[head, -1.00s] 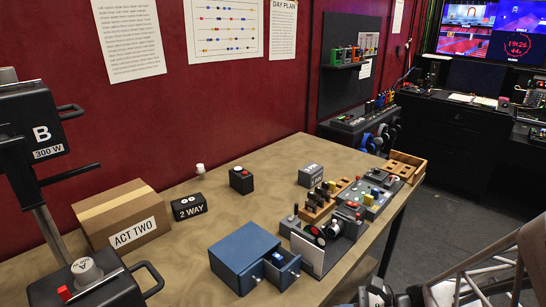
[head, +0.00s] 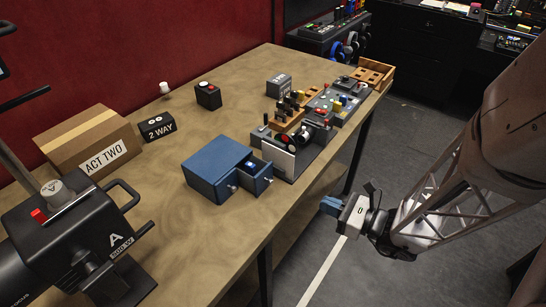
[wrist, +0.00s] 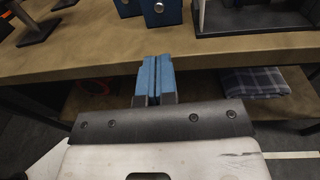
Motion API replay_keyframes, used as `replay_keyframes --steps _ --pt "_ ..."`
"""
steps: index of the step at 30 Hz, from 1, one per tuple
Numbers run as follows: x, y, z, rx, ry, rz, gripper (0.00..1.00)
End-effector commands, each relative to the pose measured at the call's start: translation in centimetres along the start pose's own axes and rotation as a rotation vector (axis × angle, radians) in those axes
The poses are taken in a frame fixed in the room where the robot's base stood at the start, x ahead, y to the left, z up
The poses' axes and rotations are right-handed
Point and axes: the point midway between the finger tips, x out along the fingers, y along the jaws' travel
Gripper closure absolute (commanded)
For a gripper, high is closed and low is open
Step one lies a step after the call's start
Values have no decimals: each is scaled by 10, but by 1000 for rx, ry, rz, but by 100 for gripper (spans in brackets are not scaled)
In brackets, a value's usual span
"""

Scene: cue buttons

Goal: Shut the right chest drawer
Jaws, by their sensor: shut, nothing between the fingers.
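The blue chest (head: 212,160) stands near the table's front edge. Its right drawer (head: 262,180) is pulled out toward the front, and a small blue thing (head: 250,164) shows inside it. The left drawer (head: 225,185) looks closed, with a small pale knob. In the wrist view the right drawer's front (wrist: 162,11) shows at the top edge, with its knob; the rest is cut off. My gripper (head: 329,206) is off the table's front edge, to the right of the chest and apart from it. Its blue fingers (wrist: 154,75) are together and empty.
Right of the drawer stands a dark unit with a white panel (head: 281,160), close by. Beyond it are a control box (head: 325,108) and a wooden tray (head: 374,74). A cardboard box (head: 87,142) and a lamp (head: 75,230) stand left. Table in front of the chest is bare.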

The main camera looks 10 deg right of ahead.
Motion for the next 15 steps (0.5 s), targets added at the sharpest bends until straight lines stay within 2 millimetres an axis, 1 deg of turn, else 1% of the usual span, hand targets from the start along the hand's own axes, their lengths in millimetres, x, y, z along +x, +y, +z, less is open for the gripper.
replay_keyframes --steps 8,15 --pt "7 0 0 -1 1 3 100" --pt "20 0 0 -2 1 3 100"
